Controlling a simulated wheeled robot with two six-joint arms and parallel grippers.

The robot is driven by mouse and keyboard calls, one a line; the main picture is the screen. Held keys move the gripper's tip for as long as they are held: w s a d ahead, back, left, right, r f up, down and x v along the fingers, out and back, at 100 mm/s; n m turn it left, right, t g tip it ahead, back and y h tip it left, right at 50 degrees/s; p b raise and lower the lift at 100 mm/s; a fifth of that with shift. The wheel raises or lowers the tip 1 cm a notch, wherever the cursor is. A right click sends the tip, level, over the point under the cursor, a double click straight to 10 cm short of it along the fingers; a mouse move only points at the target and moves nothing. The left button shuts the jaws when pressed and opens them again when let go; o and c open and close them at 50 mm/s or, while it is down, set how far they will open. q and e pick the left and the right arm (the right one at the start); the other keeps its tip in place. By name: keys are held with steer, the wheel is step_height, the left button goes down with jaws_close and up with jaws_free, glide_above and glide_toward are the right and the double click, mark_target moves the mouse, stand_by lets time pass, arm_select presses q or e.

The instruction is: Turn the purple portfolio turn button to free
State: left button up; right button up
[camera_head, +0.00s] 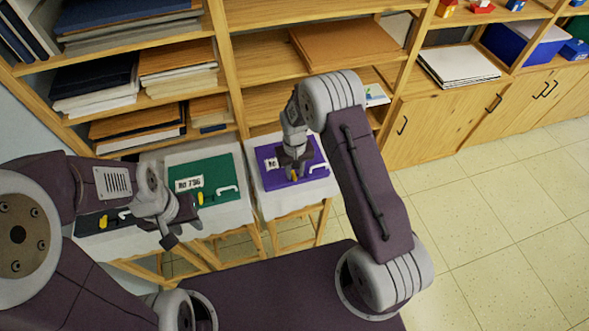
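The purple portfolio (267,157) lies flat on a cloth-covered stand in the middle of the view. It has a white label and a white handle (318,168) at its right. Its yellow turn button (294,177) shows just below my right gripper (295,170). The gripper points down over the portfolio's front part, at or close to the button; I cannot tell whether it touches. Its fingers are too small to tell open from shut. My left gripper (182,223) is over the front of the green portfolio's stand, fingers apart, with nothing seen between them.
A green portfolio (219,170) with a yellow button and white handle lies left of the purple one. A dark portfolio (90,224) lies further left, partly behind my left arm. Wooden shelves (265,67) stand behind. Tiled floor (500,220) is clear at the right.

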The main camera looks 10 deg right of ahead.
steer(key=shift+f, duration=0.35)
steer(key=shift+c, duration=0.4)
jaws_close()
